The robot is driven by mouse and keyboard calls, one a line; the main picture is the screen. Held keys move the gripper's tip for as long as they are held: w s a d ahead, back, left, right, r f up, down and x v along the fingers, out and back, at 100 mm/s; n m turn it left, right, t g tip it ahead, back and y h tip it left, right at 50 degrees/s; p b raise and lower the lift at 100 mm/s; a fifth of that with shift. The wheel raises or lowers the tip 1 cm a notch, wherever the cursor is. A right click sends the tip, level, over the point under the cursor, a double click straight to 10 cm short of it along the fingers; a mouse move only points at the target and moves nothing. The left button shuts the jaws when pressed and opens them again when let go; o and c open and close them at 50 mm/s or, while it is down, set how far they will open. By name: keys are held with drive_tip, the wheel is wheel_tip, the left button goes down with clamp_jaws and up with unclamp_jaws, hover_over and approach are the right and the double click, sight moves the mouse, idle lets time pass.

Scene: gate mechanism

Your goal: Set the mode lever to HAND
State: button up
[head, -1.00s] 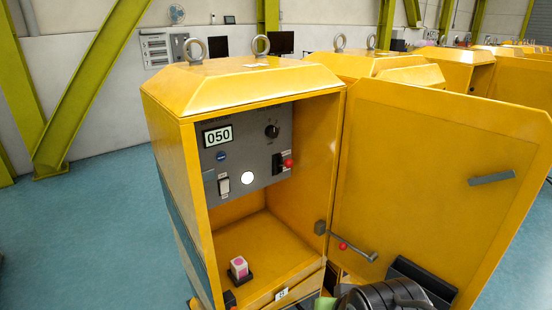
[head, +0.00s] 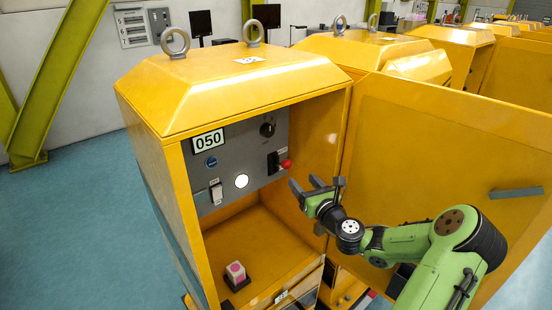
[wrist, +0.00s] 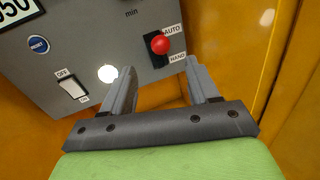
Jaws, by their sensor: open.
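The mode lever (head: 286,163) has a red ball knob and sits at the right end of the grey panel inside the open yellow cabinet. In the wrist view the lever's red knob (wrist: 160,44) stands out from a dark plate, with AUTO printed at its upper right and HAND at its lower right. The knob appears nearer the AUTO label; viewing angle makes its exact setting uncertain. My gripper (head: 306,184) is open and empty, in front of the cabinet opening, just right of and below the knob. In the wrist view my gripper's fingers (wrist: 160,70) are spread below the knob, apart from it.
The panel also carries a 050 display (head: 208,140), a blue button (head: 211,161), a rocker switch (head: 216,192), a lit white disc (head: 241,181) and a black dial (head: 267,129). A pink-and-white block (head: 236,271) stands on the cabinet floor. The open door (head: 450,150) flanks my arm on the right.

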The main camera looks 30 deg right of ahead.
sight(282, 165)
drive_tip(key=w+d+p, duration=0.1)
drive_tip(key=w, duration=1.2)
drive_tip(key=shift+w+d, duration=0.25)
drive_tip(key=shift+d, duration=0.1)
drive_tip(key=shift+f, duration=0.1)
drive_tip(key=shift+c, duration=0.2)
clamp_jaws()
